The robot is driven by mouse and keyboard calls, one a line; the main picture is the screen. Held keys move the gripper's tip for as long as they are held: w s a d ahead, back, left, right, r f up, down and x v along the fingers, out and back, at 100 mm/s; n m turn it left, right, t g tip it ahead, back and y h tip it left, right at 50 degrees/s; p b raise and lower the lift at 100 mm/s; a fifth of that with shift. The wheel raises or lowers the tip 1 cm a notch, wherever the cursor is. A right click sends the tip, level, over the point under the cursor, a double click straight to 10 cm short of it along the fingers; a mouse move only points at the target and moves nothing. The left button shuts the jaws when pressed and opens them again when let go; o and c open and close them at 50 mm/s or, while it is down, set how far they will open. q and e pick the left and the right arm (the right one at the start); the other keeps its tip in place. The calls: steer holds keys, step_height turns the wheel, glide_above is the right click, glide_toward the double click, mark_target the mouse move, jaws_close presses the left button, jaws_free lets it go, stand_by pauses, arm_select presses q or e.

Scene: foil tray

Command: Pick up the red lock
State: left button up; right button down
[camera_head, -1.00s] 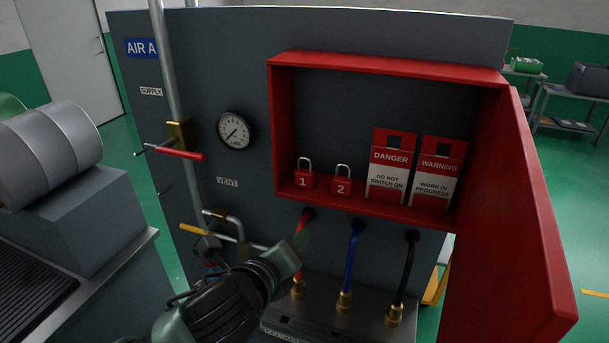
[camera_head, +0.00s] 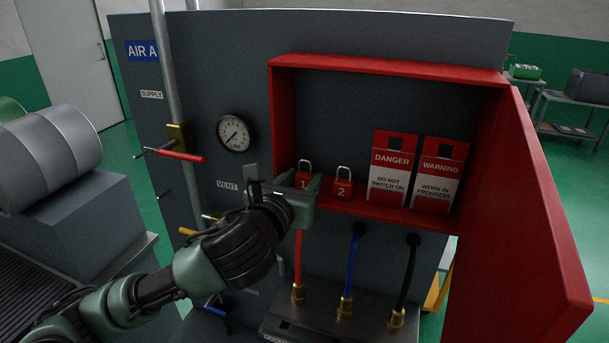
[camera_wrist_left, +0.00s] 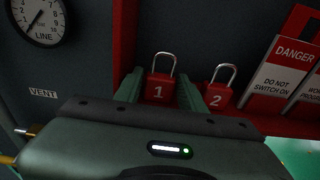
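Two red padlocks with silver shackles stand upright on the bottom ledge of an open red cabinet (camera_head: 385,67). Lock 1 (camera_head: 303,178) is at the left, and lock 2 (camera_head: 342,191) is just right of it. My left gripper (camera_head: 304,188) is at the cabinet's lower left, in front of lock 1. In the left wrist view, its two green fingers (camera_wrist_left: 160,92) are open, one on each side of lock 1 (camera_wrist_left: 158,89). Lock 2 (camera_wrist_left: 218,96) is outside the right finger. Whether the fingers touch lock 1 is unclear. My right gripper is not in view.
A DANGER tag (camera_head: 391,168) and a WARNING tag (camera_head: 438,176) stand right of the locks. The cabinet door (camera_head: 530,225) hangs open at the right. Red, blue (camera_head: 352,270) and black hoses run below. A gauge (camera_head: 234,133) and pipe (camera_head: 172,80) are at the left.

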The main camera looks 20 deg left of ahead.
arm_select(q)
steer(key=shift+w+f, duration=0.2)
steer(key=shift+w, duration=0.65)
steer(key=shift+s, duration=0.1)
jaws_close()
steer(key=shift+r, duration=0.1)
